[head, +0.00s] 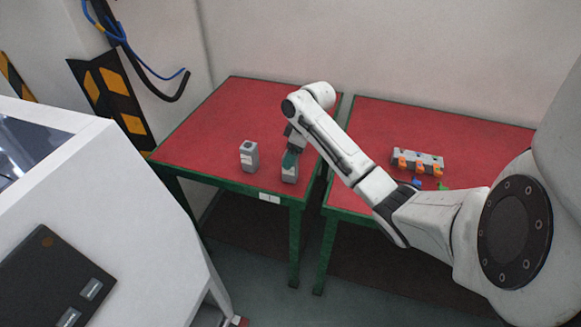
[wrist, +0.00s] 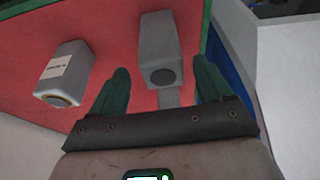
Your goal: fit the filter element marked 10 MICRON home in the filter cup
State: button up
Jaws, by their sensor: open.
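Two upright grey blocks stand on the near part of the red table. The left grey block (head: 249,156) has a dark round spot on top; in the wrist view this block (wrist: 66,74) shows a white label, its print too small to read, and a brass-coloured ring on its end. The right grey block (head: 289,174) is under my gripper (head: 291,157). In the wrist view this block (wrist: 160,45) has a dark round spot on its end and lies between the open green fingers of my gripper (wrist: 161,68), with gaps at both sides. I cannot read a 10 MICRON mark on either.
A second red table (head: 460,135) to the right bears a grey manifold (head: 425,158) with orange parts, and small blue and green pieces near it. A white machine housing (head: 90,170) stands at the left. The far part of the left table is clear.

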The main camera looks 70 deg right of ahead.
aim_at(290, 176)
jog(key=x, duration=0.4)
jog(key=shift+a+f, duration=0.15)
jog(key=shift+f, duration=0.1)
jog(key=c, duration=1.1)
jog(key=shift+r, duration=0.15)
